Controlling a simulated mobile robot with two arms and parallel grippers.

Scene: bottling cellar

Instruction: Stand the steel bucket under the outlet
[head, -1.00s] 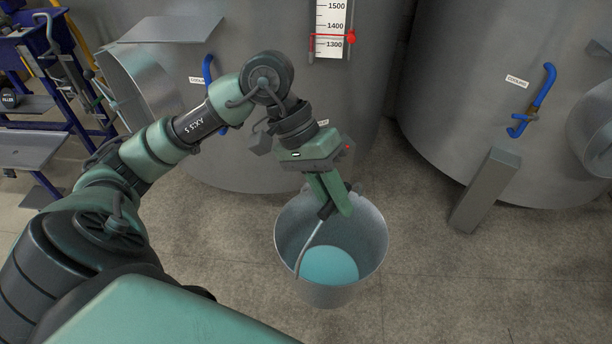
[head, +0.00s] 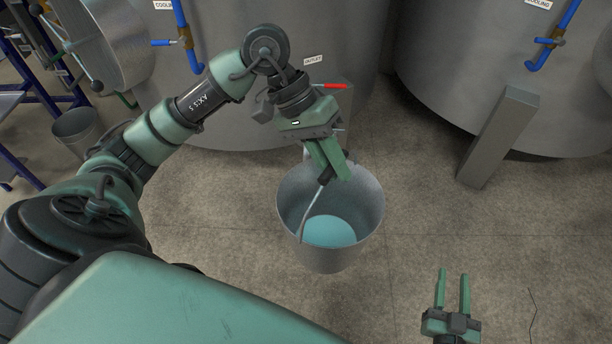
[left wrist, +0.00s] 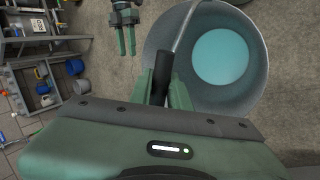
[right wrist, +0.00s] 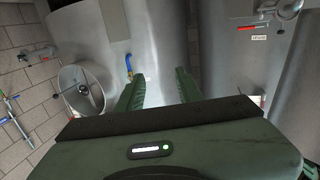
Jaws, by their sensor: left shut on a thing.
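The steel bucket (head: 330,258), with a turquoise disc of colour inside at its bottom, hangs below my left gripper (head: 331,176). That gripper is shut on the black grip of the bucket's handle; the left wrist view shows the grip between the fingers and the bucket (left wrist: 258,70) beyond. Whether the bucket touches the floor I cannot tell. A tank behind it bears an outlet label (head: 313,60) and a red lever (head: 333,86); my left arm and gripper hide the spout. The lever also shows in the right wrist view (right wrist: 250,27). My right gripper (head: 453,273) is open and empty.
Another grey bucket (head: 76,126) stands at the left by a blue rack (head: 28,120). A grey tank leg (head: 500,135) slants to the floor at right. A second tank (head: 470,75) stands there. Floor around the bucket is clear.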

